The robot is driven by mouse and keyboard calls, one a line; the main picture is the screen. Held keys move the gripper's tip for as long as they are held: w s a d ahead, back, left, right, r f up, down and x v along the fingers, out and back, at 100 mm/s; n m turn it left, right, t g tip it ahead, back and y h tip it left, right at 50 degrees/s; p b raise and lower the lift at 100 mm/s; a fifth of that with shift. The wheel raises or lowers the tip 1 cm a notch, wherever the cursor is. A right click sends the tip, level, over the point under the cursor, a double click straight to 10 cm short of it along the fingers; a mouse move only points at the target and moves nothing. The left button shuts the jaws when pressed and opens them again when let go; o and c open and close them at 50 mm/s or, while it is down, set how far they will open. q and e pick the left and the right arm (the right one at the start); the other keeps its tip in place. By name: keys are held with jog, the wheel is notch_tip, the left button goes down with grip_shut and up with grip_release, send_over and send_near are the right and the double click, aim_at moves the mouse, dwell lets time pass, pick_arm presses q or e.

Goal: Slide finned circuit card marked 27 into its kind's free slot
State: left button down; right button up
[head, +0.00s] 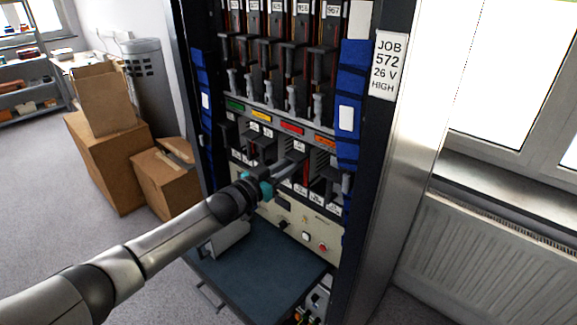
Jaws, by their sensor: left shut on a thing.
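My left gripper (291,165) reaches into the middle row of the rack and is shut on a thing. The held thing is mostly hidden by the gripper and dark surroundings, and I cannot read a number on it. The rack (300,140) has an upper row of dark modules with grey handles and a lower row of card slots at the gripper's height. Above the lower row are green (235,105), yellow (261,116), red (291,128) and orange (325,141) labels. I cannot tell how far any card sits in a slot. My right gripper is not in view.
A dark shelf (262,262) juts out below the gripper, with a grey object (228,240) on it. A control panel (300,232) with buttons sits above the shelf. Blue padding (352,105) lines the rack's sides. Cardboard boxes (105,160) stand left on the floor; a radiator (490,250) is right.

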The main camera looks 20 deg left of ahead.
pick_arm(q)
jog(key=shift+w+r, duration=0.1)
jog(key=shift+r, duration=0.1)
jog(key=c, duration=0.7)
grip_release()
jog(key=shift+d+f, duration=0.1)
jog(key=shift+f+b, duration=0.4)
jog(key=shift+f, duration=0.25)
jog(key=shift+p+v, duration=1.8)
jog(key=shift+v, duration=0.7)
